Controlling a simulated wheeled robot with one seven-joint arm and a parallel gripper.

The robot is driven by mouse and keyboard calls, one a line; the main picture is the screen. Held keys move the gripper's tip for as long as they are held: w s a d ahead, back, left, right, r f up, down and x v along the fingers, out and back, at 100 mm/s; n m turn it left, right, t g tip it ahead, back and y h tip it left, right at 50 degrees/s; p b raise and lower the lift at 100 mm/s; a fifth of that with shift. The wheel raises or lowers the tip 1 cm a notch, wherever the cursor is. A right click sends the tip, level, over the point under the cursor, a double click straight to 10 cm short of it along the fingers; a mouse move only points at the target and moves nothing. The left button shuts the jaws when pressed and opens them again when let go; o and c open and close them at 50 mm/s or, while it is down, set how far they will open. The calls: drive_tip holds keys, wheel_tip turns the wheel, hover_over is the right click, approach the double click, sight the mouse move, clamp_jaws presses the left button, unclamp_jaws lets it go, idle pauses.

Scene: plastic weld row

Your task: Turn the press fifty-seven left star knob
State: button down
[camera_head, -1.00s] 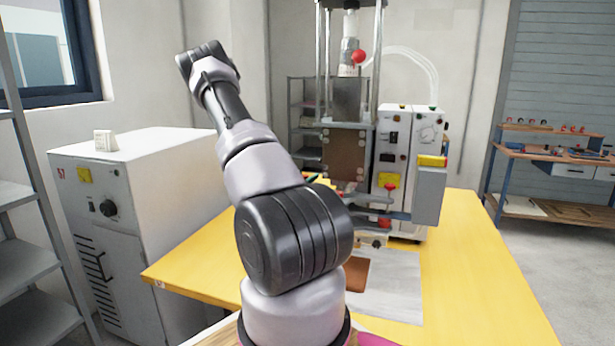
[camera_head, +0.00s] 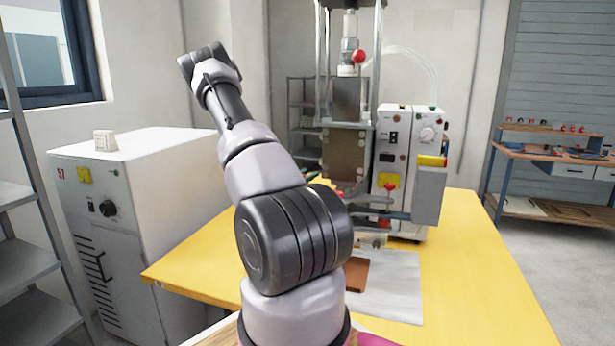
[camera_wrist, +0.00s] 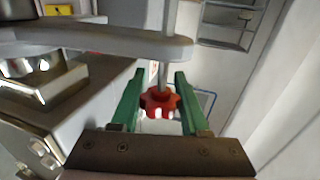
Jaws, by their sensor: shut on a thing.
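In the wrist view, a red star knob (camera_wrist: 160,102) sits on a pale vertical rod below a light grey arm plate (camera_wrist: 110,40). My gripper (camera_wrist: 159,84) has its two green fingers on either side of this knob and is shut on it. In the head view, the press (camera_head: 346,110) stands at the back of the yellow table. My own arm hides my gripper and the held knob there.
A white control box (camera_head: 407,150) stands right of the press on the yellow table (camera_head: 480,270). A white cabinet (camera_head: 150,190) stands at the left. A brown block (camera_head: 356,273) lies on a pale sheet (camera_head: 400,290).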

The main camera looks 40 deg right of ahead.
drive_tip(key=shift+s+a+m+g+y, duration=0.1)
drive_tip(key=shift+s+m+g+y, duration=0.15)
drive_tip(key=shift+m+g, duration=1.35)
drive_tip(key=shift+s+d+m+g+y, duration=0.25)
drive_tip(key=shift+m+g, duration=0.6)
drive_tip(key=shift+g, duration=1.35)
drive_tip(key=shift+s+a+m+g+y, duration=0.1)
drive_tip(key=shift+s+a+m+g, duration=0.25)
drive_tip(key=shift+m+g, duration=1.25)
drive_tip(key=shift+s+n+g, duration=0.1)
drive_tip(key=shift+n+g, duration=0.15)
drive_tip(key=shift+g, duration=0.15)
drive_tip(key=shift+c, duration=2.1)
unclamp_jaws()
drive_tip(key=shift+d, duration=0.1)
drive_tip(key=v, duration=1.1)
drive_tip(key=shift+d, duration=0.1)
